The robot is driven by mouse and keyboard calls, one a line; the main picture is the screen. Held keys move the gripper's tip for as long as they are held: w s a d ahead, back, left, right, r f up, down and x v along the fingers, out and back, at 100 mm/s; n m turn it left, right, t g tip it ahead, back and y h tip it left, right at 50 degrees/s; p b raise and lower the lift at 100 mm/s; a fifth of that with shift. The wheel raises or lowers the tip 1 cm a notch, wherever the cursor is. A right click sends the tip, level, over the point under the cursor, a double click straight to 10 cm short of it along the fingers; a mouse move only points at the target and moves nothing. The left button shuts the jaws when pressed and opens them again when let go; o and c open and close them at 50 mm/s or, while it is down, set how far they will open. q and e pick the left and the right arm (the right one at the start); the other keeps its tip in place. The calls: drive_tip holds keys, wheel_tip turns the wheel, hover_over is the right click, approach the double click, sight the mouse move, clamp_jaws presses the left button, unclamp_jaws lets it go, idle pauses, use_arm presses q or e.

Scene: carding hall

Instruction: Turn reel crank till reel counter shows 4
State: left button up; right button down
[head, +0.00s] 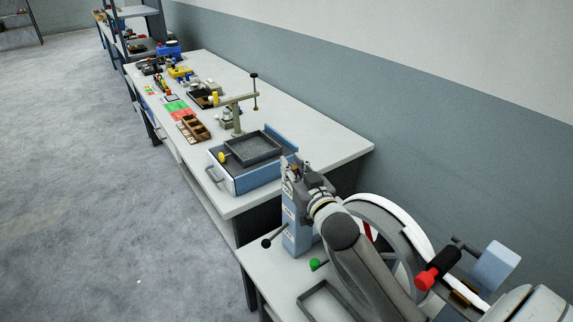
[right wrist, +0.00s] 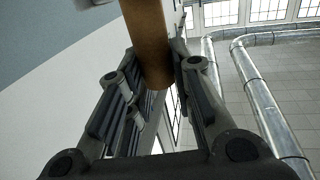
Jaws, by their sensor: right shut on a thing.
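A large reel wheel (head: 408,232) with a pale rim stands on the near bench, partly hidden behind my right arm. My right gripper (head: 300,172) is at the top of a blue post with pale labels (head: 291,232), to the left of the wheel. In the right wrist view, its fingers (right wrist: 158,85) are shut on a brown cylindrical handle (right wrist: 147,40). I cannot tell from the head view how this handle joins the reel. No counter number is readable. My left gripper is not in view.
A red knob with a black end (head: 437,269) and a light blue box (head: 495,265) are right of the wheel. A green knob (head: 315,264) and black ball lever (head: 267,242) are near the post. A blue drawer box (head: 243,183) stands on the long bench.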

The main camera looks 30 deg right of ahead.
drive_tip(key=shift+s+d+r, duration=0.1)
drive_tip(key=shift+d+r, duration=0.15)
drive_tip(key=shift+d, duration=0.15)
drive_tip(key=c, duration=1.6)
unclamp_jaws()
drive_tip(key=o, duration=0.3)
drive_tip(key=shift+d+f, duration=0.2)
drive_tip(key=shift+o, duration=0.2)
drive_tip(key=shift+a, duration=0.15)
drive_tip(key=shift+s+a, duration=0.1)
drive_tip(key=shift+s, duration=0.05)
drive_tip(key=s+a, duration=0.1)
drive_tip(key=s, duration=1)
drive_tip(key=shift+s, duration=0.3)
drive_tip(key=shift+a, duration=0.1)
